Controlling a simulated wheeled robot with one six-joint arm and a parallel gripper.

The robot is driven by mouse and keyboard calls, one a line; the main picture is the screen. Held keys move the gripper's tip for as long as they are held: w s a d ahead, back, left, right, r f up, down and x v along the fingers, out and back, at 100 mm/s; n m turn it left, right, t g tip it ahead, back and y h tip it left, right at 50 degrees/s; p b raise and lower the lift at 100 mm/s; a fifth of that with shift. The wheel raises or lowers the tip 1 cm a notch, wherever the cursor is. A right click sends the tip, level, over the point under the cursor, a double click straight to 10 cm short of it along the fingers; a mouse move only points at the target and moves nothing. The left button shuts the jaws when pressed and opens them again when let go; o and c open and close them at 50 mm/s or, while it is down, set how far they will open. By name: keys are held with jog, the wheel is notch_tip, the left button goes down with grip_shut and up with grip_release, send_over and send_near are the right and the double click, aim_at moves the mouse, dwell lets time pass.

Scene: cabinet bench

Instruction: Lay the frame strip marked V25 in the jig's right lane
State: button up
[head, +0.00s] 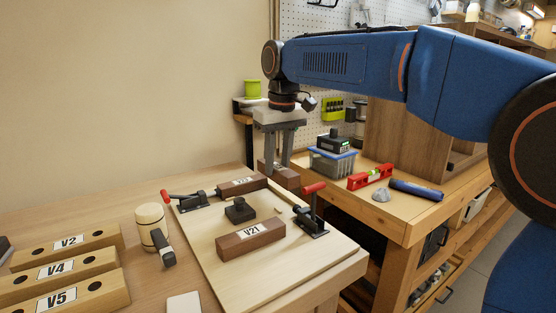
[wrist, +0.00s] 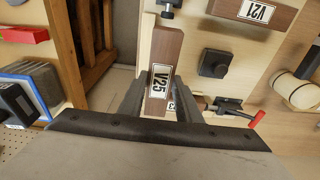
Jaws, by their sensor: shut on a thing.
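My gripper (head: 279,160) is shut on the dark brown strip marked V25 (wrist: 165,50), with a finger on each side of it in the wrist view. In the head view the strip (head: 284,176) shows below the fingers, by the far right corner of the pale jig board (head: 210,272); its label is not readable there. A brown strip marked V21 (head: 251,238) lies on the near part of the board. Another brown strip (head: 242,185), its label partly readable as V23, lies on the far part. A black block (head: 240,211) stands between them.
Clamps with red handles stand at the board's left (head: 194,199) and right (head: 313,212). A mallet (head: 154,230) and pale wooden strips V2, V4 (head: 68,269) and V5 lie left. A bin (head: 332,162), red level (head: 370,177) and blue tool (head: 417,189) occupy the right bench.

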aim_at(278, 180)
jog(key=shift+f, duration=2.65)
jog(key=shift+f, duration=0.95)
dwell(0.4)
jog(key=o, duration=1.2)
jog(key=shift+r, duration=0.1)
jog(key=shift+s+d+r, duration=0.1)
jog(key=shift+s+r, duration=0.05)
jog(key=shift+r, duration=1)
jog(key=shift+s+d+r, duration=0.1)
jog(key=shift+r, duration=1)
jog(key=shift+s+d+r, duration=0.1)
jog(key=shift+s+r, duration=0.05)
jog(key=shift+r, duration=1)
